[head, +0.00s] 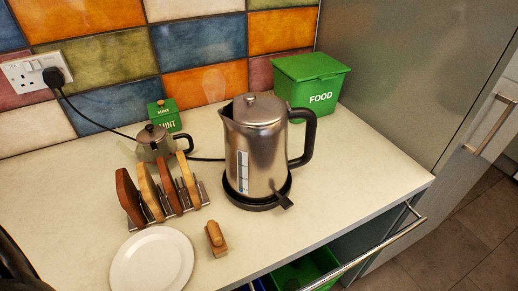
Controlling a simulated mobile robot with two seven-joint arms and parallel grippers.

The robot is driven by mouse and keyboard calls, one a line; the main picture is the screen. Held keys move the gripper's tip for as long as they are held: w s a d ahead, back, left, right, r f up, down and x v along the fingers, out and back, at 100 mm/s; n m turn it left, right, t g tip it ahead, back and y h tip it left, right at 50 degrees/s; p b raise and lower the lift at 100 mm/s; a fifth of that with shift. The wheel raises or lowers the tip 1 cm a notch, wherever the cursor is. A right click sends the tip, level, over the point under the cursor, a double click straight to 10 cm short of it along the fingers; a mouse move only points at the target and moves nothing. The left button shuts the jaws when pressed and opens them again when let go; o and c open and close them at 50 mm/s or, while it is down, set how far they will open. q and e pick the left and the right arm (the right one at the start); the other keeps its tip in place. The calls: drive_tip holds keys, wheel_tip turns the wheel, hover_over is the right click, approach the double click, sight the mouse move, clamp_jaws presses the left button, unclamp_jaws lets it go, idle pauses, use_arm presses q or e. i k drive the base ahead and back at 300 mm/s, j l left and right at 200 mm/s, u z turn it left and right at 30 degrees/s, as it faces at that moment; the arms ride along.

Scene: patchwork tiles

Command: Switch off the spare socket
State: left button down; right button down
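A white double wall socket (33,71) is on the tiled wall at the upper left. A black plug (54,77) sits in its right outlet, and a black cable runs from it down to the counter. The left outlet, the spare one, is empty. The socket's switches are too small for me to tell their positions. Neither of my grippers is recognisable in the head view. A dark curved shape (14,262) cuts into the lower left corner, and I cannot tell what it is.
On the counter (355,185) stand a steel kettle (257,150) on its base, a small teapot (153,145), a green mint tin (165,117), a toast rack (160,205), a white plate (152,262) and a green food bin (312,82). A drawer (372,258) below is open.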

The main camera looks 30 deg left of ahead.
sight(36, 63)
drive_tip(key=u, duration=2.15)
drive_tip(key=i+u, duration=0.1)
drive_tip(key=k+j+u, duration=0.1)
drive_tip(key=u, duration=0.15)
drive_tip(key=k+j+u, duration=0.2)
drive_tip(key=j, duration=0.15)
drive_tip(key=i, duration=0.1)
